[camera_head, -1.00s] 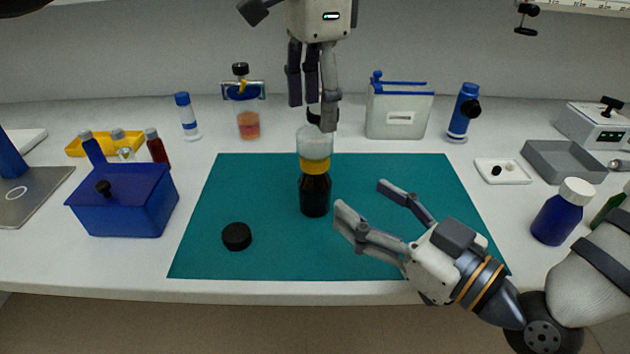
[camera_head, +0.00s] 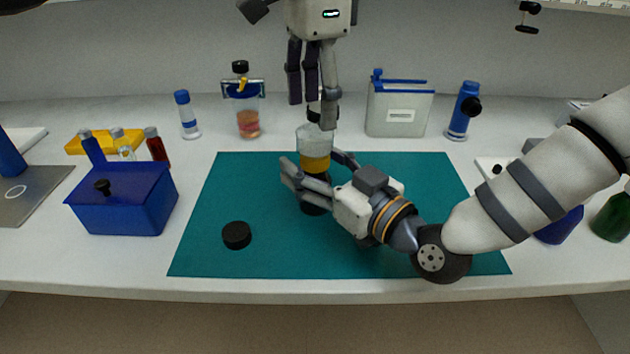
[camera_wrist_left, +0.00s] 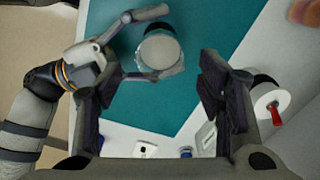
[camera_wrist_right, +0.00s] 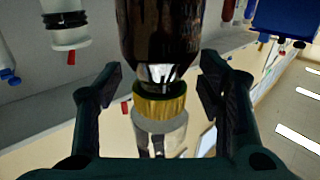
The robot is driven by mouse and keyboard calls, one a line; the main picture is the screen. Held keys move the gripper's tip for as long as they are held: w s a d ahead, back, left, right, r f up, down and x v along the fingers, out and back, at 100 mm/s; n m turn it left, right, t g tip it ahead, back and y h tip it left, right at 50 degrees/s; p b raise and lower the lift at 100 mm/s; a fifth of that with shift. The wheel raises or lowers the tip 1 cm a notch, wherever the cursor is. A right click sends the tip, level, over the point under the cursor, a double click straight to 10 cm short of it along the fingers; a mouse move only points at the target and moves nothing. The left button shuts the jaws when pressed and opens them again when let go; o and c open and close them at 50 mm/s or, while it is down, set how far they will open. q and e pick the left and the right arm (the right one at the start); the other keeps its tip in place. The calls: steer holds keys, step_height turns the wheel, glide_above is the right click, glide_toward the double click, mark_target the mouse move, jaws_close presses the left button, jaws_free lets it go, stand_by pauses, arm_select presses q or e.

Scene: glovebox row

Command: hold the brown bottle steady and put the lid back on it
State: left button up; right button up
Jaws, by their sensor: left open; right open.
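The brown bottle (camera_head: 314,208) stands upright on the teal mat, with a yellow band and a pale, clear upper part above its dark body. Its round top shows in the left wrist view (camera_wrist_left: 160,52). A black lid (camera_head: 236,235) lies flat on the mat, left of and nearer than the bottle. My right gripper (camera_head: 318,168) is open, with its fingers to either side of the bottle; it partly hides the dark body. The right wrist view shows the bottle (camera_wrist_right: 162,30) between and beyond the fingers. My left gripper (camera_head: 312,112) is open, pointing down above and behind the bottle.
The teal mat (camera_head: 220,190) is clear around the lid. A blue box (camera_head: 122,205) stands left of the mat. An orange-liquid bottle (camera_head: 248,120), a grey container (camera_head: 396,115) and a blue instrument (camera_head: 462,110) stand behind. My right arm covers items at the right.

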mark_target(314, 132)
jaws_close()
arm_select(q)
steer(key=n, duration=0.5)
steer(key=shift+n, duration=0.4)
steer(key=n, duration=0.4)
steer(key=shift+s, duration=0.1)
arm_select(e)
steer(key=shift+f, duration=0.1)
arm_select(q)
steer(key=n, duration=0.7)
steer(key=shift+f, duration=0.1)
steer(key=n, duration=1.5)
steer(key=shift+a, duration=0.1)
steer(key=n, duration=0.8)
steer(key=shift+n, duration=0.4)
arm_select(e)
steer(key=shift+f, duration=0.1)
arm_select(q)
steer(key=shift+f, duration=3.95)
arm_select(e)
steer(key=shift+f, duration=0.1)
